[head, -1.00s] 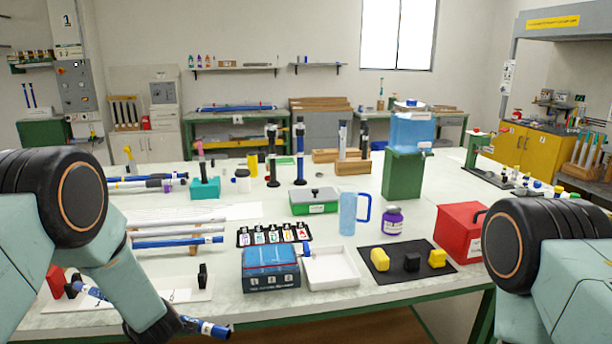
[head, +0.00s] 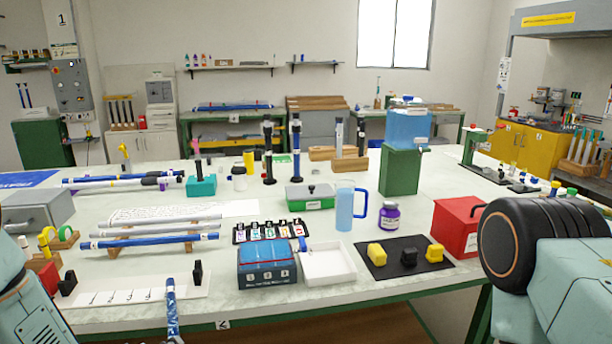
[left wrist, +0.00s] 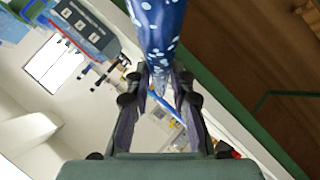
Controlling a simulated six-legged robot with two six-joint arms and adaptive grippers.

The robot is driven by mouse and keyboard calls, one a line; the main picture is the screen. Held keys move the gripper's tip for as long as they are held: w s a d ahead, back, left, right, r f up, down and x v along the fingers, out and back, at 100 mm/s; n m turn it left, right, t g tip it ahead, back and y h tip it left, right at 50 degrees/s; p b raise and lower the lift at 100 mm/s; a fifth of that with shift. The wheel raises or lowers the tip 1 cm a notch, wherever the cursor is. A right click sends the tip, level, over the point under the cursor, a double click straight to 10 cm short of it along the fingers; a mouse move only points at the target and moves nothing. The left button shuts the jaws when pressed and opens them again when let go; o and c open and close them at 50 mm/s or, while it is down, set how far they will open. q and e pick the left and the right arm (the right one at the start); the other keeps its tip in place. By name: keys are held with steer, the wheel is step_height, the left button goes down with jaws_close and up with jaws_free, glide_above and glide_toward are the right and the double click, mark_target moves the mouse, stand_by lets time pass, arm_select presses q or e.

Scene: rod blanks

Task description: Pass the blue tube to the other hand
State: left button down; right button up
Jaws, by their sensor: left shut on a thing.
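The blue tube with white speckles (head: 172,312) stands nearly upright in the head view at the table's front edge, its lower part cut off by the bottom of the picture. In the left wrist view the tube (left wrist: 160,28) runs up and out of the top of the picture. My left gripper (left wrist: 160,88) is shut on it, with a dark finger on either side. The left gripper itself is below the head view. My right gripper is not in view; only part of my right arm shows at the right of the head view.
A white board (head: 135,293) with black uprights lies behind the tube. A rack of blue and white rods (head: 150,241) stands farther back. A blue-topped box (head: 267,270) and an empty white tray (head: 328,268) are to the right. A red box (head: 460,228) is near my right arm.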

arm_select(q)
steer(key=s+d+m+g+h, duration=0.1)
steer(key=s+d+m+h, duration=0.1)
steer(key=s, duration=0.1)
steer(key=s+d+r+m+g+h+b, duration=0.1)
steer(key=s+d+m+h, duration=0.1)
steer(key=s+d+m, duration=0.1)
steer(key=s+d+r+m+g+h+b, duration=0.1)
steer(key=s+d+m+h, duration=0.1)
steer(key=s, duration=0.3)
steer(key=shift+d+r+g, duration=0.15)
steer(key=shift+d+g, duration=0.1)
steer(key=shift+g, duration=0.05)
step_height(320, 180, up, 6)
steer(key=d+m+g+h+b, duration=0.1)
steer(key=d+b, duration=0.1)
steer(key=d, duration=0.1)
steer(key=shift+s+m+b, duration=0.3)
steer(key=shift+s+b, duration=0.05)
steer(key=shift+s, duration=0.1)
